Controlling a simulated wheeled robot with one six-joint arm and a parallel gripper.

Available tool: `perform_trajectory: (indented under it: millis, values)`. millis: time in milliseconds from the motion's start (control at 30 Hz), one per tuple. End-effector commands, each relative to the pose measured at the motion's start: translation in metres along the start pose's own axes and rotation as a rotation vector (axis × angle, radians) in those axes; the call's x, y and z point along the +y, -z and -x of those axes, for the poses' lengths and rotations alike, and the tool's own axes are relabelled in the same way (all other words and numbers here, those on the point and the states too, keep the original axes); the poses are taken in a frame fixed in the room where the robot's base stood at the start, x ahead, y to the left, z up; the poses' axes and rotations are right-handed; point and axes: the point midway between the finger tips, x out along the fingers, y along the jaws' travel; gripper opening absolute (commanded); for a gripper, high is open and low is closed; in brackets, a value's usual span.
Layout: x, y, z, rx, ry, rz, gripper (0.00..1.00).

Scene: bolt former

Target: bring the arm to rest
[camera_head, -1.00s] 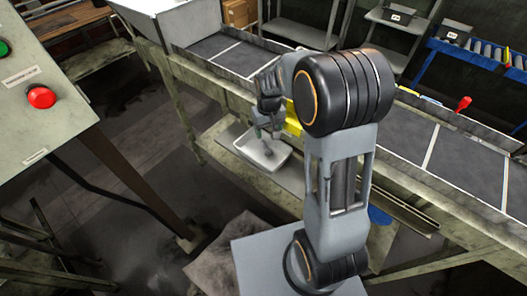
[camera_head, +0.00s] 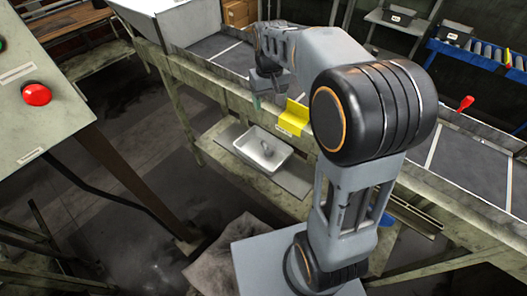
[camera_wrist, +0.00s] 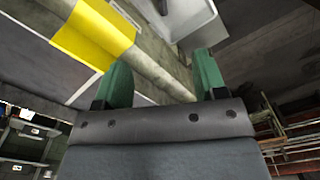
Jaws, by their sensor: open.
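My gripper (camera_head: 265,101) hangs at the end of my raised arm, over the near edge of the conveyor table in the head view. In the wrist view my gripper (camera_wrist: 162,78) shows two green fingers spread apart with nothing between them. The arm's large black joint fills the right middle of the head view and hides part of the table behind it.
A yellow sign (camera_head: 293,117) sits on the table's near edge, close to the gripper. A white tray (camera_head: 285,151) with a small grey item in it stands on the lower shelf (camera_head: 222,134). A control panel with a red button (camera_head: 37,94) is at the left.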

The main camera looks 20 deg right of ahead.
Motion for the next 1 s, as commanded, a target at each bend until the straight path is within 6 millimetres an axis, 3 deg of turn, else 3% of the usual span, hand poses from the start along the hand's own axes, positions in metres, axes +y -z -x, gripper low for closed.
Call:
perform_trajectory:
  millis: [433, 533, 1000]
  values:
    - [0.0, 0.003, -0.001, 0.014, -0.001, -0.01, 0.65]
    - [-0.001, -0.004, -0.018, 0.013, -0.001, -0.03, 0.65]
    - [-0.015, -0.138, -0.019, 0.269, -0.014, -0.108, 0.65]
